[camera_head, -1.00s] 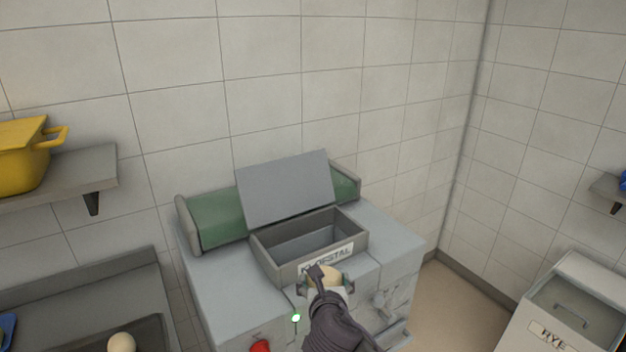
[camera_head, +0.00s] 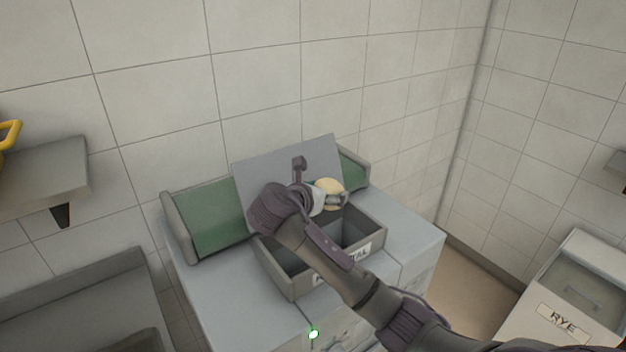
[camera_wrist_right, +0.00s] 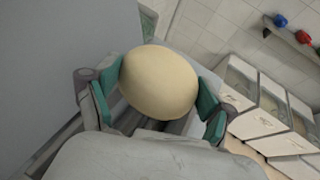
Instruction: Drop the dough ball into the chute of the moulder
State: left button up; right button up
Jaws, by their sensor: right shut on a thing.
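The moulder (camera_head: 215,290) is a pale grey machine with a green roller cover against the tiled wall. Its open rectangular chute (camera_head: 293,285) has a raised grey lid (camera_head: 262,170) behind it and a label on the front. My right gripper (camera_head: 331,195) is shut on a pale dough ball (camera_head: 328,187) and holds it above the chute, near the lid. In the right wrist view the dough ball (camera_wrist_right: 158,82) sits between the two green-padded fingers. My right forearm crosses in front of the chute and hides part of it. My left gripper is not in view.
A wall shelf (camera_head: 45,180) with a yellow pot handle (camera_head: 10,133) is at the left. A grey counter (camera_head: 80,305) stands below it. A bin labelled RYE (camera_head: 563,318) stands at the lower right.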

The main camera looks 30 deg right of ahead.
jog(key=shift+w+f, duration=0.2)
jog(key=shift+s+f, duration=0.25)
jog(key=f, duration=0.1)
jog(key=s+f, duration=0.1)
jog(key=f, duration=0.1)
jog(key=shift+s+f, duration=0.15)
jog(key=shift+s, duration=0.05)
jog(key=shift+w+f, duration=0.25)
jog(key=shift+f, duration=0.35)
jog(key=o, duration=0.9)
jog(key=shift+o, duration=1.1)
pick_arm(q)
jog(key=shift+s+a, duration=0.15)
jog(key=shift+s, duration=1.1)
pick_arm(e)
jog(key=v, duration=1.2)
jog(key=shift+f, duration=0.15)
